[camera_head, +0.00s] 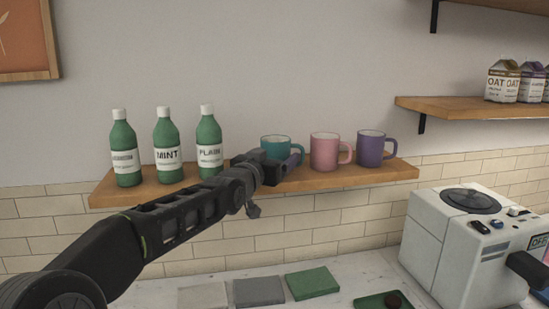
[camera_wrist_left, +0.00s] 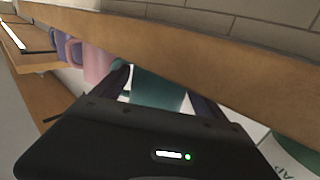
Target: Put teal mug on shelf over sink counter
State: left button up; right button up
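The teal mug (camera_head: 275,143) is at the long wooden shelf (camera_head: 345,180), left of the pink mug (camera_head: 323,150) and the purple mug (camera_head: 370,148). My left gripper (camera_head: 281,163) is in front of it and hides its lower part, so I cannot tell whether it rests on the board. In the left wrist view the teal mug (camera_wrist_left: 157,90) is between the two spread fingers of the left gripper (camera_wrist_left: 163,92). Light gaps show beside the fingers, so they look open around it. My right gripper is not in view.
Green syrup bottles (camera_head: 167,146) stand on the shelf's left part. A higher shelf (camera_head: 460,108) at right holds cartons (camera_head: 503,82) and has bare board on its left. Below are a white machine (camera_head: 460,250) and a counter with a green cloth (camera_head: 312,283).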

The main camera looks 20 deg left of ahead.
pick_arm(q)
jog(key=shift+o, duration=0.3)
jog(key=shift+r, duration=0.2)
jog(key=s, duration=0.1)
jog(key=s+b, duration=0.1)
jog(key=s, duration=0.1)
jog(key=shift+s+f, duration=0.15)
jog(key=shift+f, duration=0.1)
jog(key=s, duration=0.8)
jog(key=shift+s+d+r, duration=0.2)
jog(key=shift+s, duration=0.15)
jog(key=shift+f, duration=0.1)
dwell(0.9)
